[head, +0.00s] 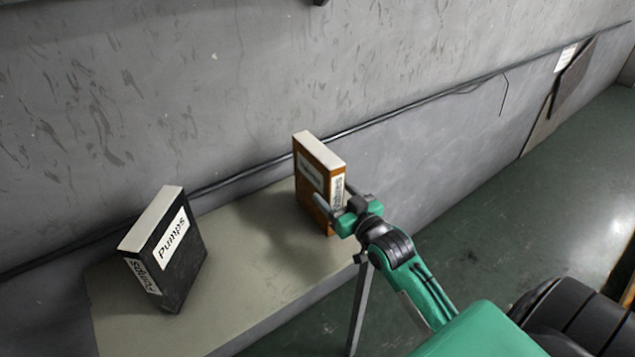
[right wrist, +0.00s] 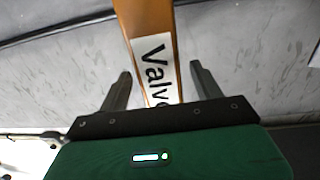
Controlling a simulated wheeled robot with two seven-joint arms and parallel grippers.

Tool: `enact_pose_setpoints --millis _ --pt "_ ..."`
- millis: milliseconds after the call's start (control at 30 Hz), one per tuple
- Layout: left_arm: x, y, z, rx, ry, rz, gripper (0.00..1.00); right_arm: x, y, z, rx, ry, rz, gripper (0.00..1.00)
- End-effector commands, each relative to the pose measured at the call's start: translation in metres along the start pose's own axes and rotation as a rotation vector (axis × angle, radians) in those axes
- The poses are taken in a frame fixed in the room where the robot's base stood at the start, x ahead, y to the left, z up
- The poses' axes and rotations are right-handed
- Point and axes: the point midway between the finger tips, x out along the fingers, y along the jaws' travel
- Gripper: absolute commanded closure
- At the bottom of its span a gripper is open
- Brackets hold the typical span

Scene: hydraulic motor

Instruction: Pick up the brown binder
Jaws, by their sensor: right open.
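The brown binder (head: 309,190) stands upright near the right end of the table, with a white top edge and white labels. Its spine, with a label reading "Valv" and a partly hidden letter, shows in the right wrist view (right wrist: 146,22). My right gripper (head: 335,199) is at the binder's spine. In the right wrist view my right gripper (right wrist: 160,78) is open, with one finger on each side of the spine and a gap visible on both sides. My left gripper is not in view.
A black binder (head: 185,262) labelled "Pumps" stands on the left part of the grey table (head: 240,300). A grey wall (head: 250,70) with a dark cable is close behind. The table between the binders is clear. Green floor (head: 560,190) lies to the right.

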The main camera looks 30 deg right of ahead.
Motion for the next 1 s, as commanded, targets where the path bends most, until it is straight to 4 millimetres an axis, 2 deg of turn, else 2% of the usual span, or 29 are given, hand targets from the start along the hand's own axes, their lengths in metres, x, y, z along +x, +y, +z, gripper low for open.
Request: enact_pose_setpoints --millis 133,300,633,933,1000 --pt "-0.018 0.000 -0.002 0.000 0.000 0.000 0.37 0.022 -0.001 -0.008 0.002 0.000 0.000 0.34" --pt "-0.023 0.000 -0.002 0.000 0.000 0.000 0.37 0.041 -0.001 -0.005 0.000 0.001 0.000 0.34" --pt "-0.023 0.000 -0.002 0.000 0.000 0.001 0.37 0.045 -0.001 -0.003 0.000 0.000 -0.001 0.36" --pt "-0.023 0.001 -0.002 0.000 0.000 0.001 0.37 0.045 -0.001 -0.003 0.000 0.000 -0.001 0.94" --pt "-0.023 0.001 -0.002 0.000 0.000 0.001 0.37 0.045 -0.001 -0.004 0.000 0.003 -0.001 0.97"
